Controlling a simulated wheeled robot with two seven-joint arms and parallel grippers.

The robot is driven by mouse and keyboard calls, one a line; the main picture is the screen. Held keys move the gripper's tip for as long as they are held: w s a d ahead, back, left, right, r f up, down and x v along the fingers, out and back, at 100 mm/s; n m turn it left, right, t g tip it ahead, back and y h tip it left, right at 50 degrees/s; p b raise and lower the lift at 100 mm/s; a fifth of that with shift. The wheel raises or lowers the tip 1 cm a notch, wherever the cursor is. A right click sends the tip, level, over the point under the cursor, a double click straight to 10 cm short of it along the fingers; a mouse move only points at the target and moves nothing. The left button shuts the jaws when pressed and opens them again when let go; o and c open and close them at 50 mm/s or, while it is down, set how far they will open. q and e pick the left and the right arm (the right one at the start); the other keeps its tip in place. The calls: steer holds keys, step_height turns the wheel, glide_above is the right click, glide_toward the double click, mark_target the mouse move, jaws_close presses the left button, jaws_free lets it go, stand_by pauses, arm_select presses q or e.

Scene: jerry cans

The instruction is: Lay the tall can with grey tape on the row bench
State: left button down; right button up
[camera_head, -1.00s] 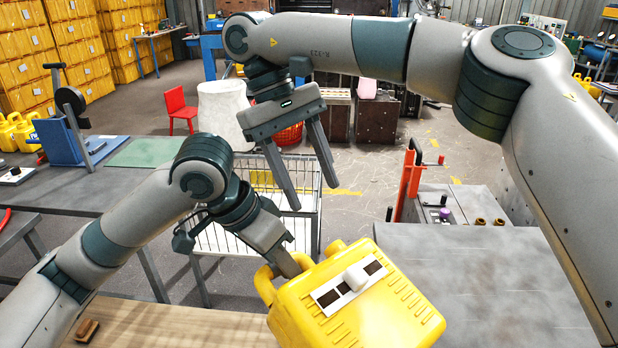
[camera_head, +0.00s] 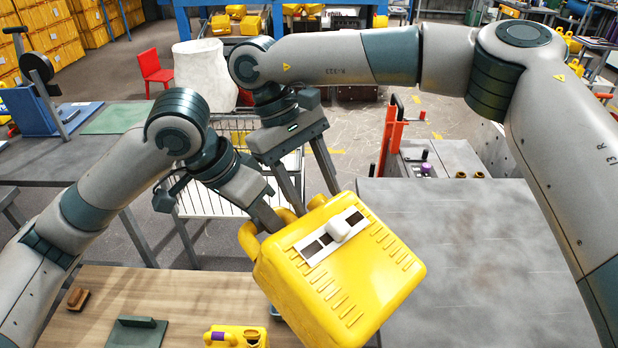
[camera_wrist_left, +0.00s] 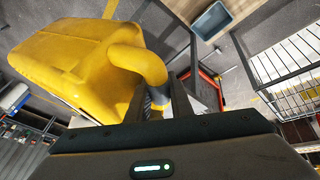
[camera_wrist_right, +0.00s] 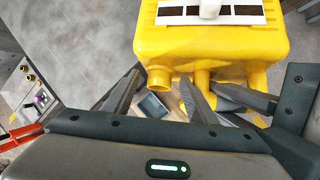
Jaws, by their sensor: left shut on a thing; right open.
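A large yellow can (camera_head: 345,275) with a white strip and dark squares hangs tilted in the air. My left gripper (camera_head: 268,222) is shut on its handle; the left wrist view shows the can (camera_wrist_left: 75,65) and a greyish band (camera_wrist_left: 158,97) on the handle beside the fingers. My right gripper (camera_head: 312,192) is open and empty, just behind the can's top end. In the right wrist view its fingers (camera_wrist_right: 160,82) point at the can's spout and handle side (camera_wrist_right: 215,50), with no grip on it. A grey-topped bench (camera_head: 470,240) lies right of the can; which one is the row bench I cannot tell.
A wire cart (camera_head: 215,195) stands behind my left gripper. The grey bench top is mostly clear.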

steer(key=shift+f, duration=0.1)
steer(key=c, duration=1.1)
arm_select(q)
steer(key=c, duration=2)
jaws_free()
arm_select(e)
steer(key=shift+c, duration=1.1)
arm_select(q)
steer(key=o, duration=0.5)
arm_select(e)
jaws_close()
arm_select(q)
steer(key=shift+s+d, duration=0.1)
steer(key=shift+r, duration=0.15)
steer(key=v, duration=1.2)
